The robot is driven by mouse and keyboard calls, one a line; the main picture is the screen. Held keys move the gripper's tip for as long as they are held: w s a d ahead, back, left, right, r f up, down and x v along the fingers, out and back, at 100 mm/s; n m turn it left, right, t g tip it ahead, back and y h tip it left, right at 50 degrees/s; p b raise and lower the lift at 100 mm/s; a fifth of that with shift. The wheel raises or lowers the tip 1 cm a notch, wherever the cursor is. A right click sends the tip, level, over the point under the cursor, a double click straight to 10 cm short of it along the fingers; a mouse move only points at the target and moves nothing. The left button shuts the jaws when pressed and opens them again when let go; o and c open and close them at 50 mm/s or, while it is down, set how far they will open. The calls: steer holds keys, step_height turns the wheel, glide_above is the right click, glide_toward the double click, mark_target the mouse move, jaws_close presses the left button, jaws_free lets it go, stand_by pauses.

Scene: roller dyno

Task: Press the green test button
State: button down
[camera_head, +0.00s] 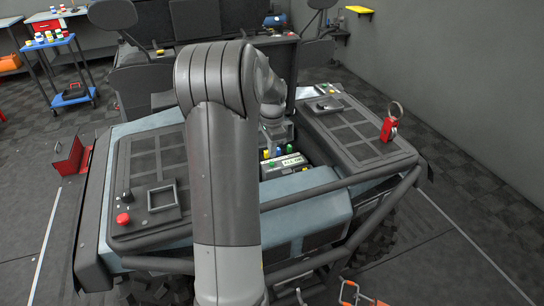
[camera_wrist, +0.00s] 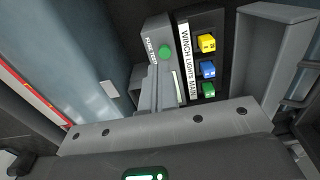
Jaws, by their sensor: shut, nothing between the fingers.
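The green test button (camera_wrist: 165,53) shows in the wrist view as a round green cap on a grey panel (camera_wrist: 153,27) lettered "FUSE TEST". My gripper (camera_head: 277,143) hangs over the open bay between the two dark deck panels in the head view, shut and empty. In the wrist view its grey body fills the lower part of the picture, and the button lies beyond it, uncovered.
Beside the button are a yellow fuse (camera_wrist: 207,43), a blue fuse (camera_wrist: 207,69) and a green fuse (camera_wrist: 209,89), labelled "WINCH LIGHTS MAIN". A grey upright wall (camera_wrist: 265,50) stands to their right.

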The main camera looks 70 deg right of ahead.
mark_target(272, 164)
step_height(272, 164, up, 9)
steer(key=shift+w+r, duration=0.1)
steer(key=shift+r, duration=0.05)
stand_by(0.9)
steer(key=w+a+r+n+t, duration=0.1)
steer(key=w+a+r+n, duration=0.3)
steer(key=a, duration=0.5)
steer(key=w+a+r+n+t, duration=0.1)
steer(key=w+a+n, duration=0.35)
steer(key=a, duration=0.45)
steer(key=w+a+r+n, duration=0.3)
steer(key=w+a, duration=0.2)
steer(key=a, duration=0.4)
steer(key=s+a+f+n+t, duration=0.1)
steer(key=s+a+n, duration=0.1)
steer(key=a+n, duration=0.3)
steer(key=s+a+f+n+t, duration=0.1)
steer(key=s+a+n, duration=0.2)
steer(key=a, duration=1)
steer(key=s+a+n+t, duration=0.1)
steer(key=s+a+n, duration=0.2)
steer(key=a+n, duration=0.4)
steer(key=shift+a+f+t, duration=0.3)
steer(key=shift+a+f, duration=0.1)
steer(key=shift+a, duration=0.85)
steer(key=shift+w+n, duration=0.1)
steer(key=shift+n, duration=0.15)
